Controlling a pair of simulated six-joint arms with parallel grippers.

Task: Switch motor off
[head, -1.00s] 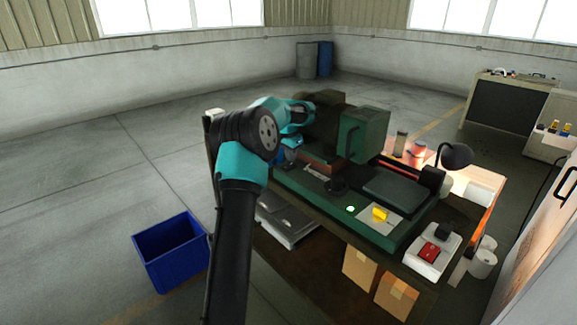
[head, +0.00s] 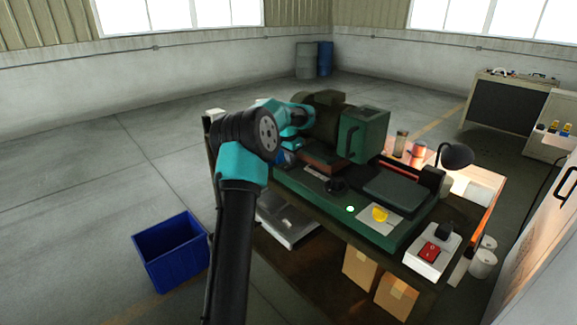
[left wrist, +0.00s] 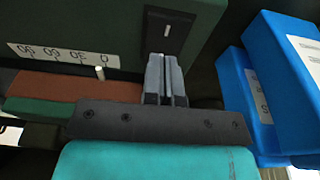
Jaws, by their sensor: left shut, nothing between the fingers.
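A dark ribbed motor (head: 318,112) sits behind a green housing (head: 365,132) on the bench machine. My left gripper (left wrist: 166,68) is shut and empty in the left wrist view. Its fingertips point at a black switch plate (left wrist: 165,45) with a small pale lever (left wrist: 168,31) on a dark green face. The tips look close to the plate's lower part; I cannot tell if they touch. In the head view my left arm's wrist hides the fingers. A yellow knob (head: 380,214) and a lit green lamp (head: 350,209) are on the machine's front. My right gripper is out of view.
A white box (head: 433,262) with a red switch (head: 429,250) stands at the bench's right front. A black lamp (head: 456,156) stands behind it. Blue boxes (left wrist: 282,75) are right of the gripper. A blue bin (head: 170,252) is on the floor at left.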

